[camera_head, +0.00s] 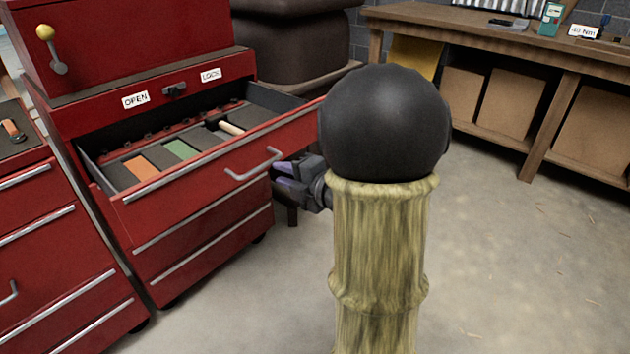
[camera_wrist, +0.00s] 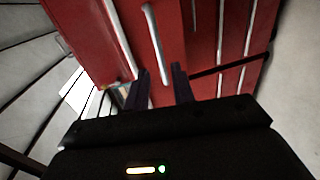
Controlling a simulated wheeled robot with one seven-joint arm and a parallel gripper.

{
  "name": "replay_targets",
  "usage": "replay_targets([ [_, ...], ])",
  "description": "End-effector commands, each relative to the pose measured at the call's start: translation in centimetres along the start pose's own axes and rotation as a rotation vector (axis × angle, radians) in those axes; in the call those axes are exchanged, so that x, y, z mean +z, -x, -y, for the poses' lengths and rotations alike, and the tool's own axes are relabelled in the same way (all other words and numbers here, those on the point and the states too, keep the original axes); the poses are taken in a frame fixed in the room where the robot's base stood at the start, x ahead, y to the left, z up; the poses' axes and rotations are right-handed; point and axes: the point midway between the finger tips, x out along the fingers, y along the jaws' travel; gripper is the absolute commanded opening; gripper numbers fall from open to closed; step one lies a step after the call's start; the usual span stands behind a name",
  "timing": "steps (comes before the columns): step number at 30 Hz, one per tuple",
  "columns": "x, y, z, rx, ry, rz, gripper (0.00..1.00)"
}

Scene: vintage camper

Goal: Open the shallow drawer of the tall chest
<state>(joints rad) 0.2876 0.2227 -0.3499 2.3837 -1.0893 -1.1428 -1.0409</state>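The red tall chest (camera_head: 195,235) stands at left in the head view. Its shallow top drawer (camera_head: 215,168) is pulled out, and its inside shows. The drawer's bar handle (camera_head: 254,166) is on its front face. It also shows in the wrist view (camera_wrist: 154,42). My gripper (camera_head: 283,174) is just right of the handle in the head view and looks apart from it. In the wrist view my gripper (camera_wrist: 161,82) has its two dark fingers spread, with the handle's near end between them in the picture. Nothing is visibly held.
The drawer holds an orange block (camera_head: 140,168), a green block (camera_head: 181,149) and a pale rod (camera_head: 231,128). OPEN (camera_head: 135,99) and LOCK (camera_head: 211,74) labels flank a latch (camera_head: 175,90) above. A workbench (camera_head: 470,24) stands at back right.

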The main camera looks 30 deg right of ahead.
Motion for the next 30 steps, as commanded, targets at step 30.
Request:
replay_targets([
  [30,0.0,9.2,0.1,-0.001,0.0,0.0,0.25],
])
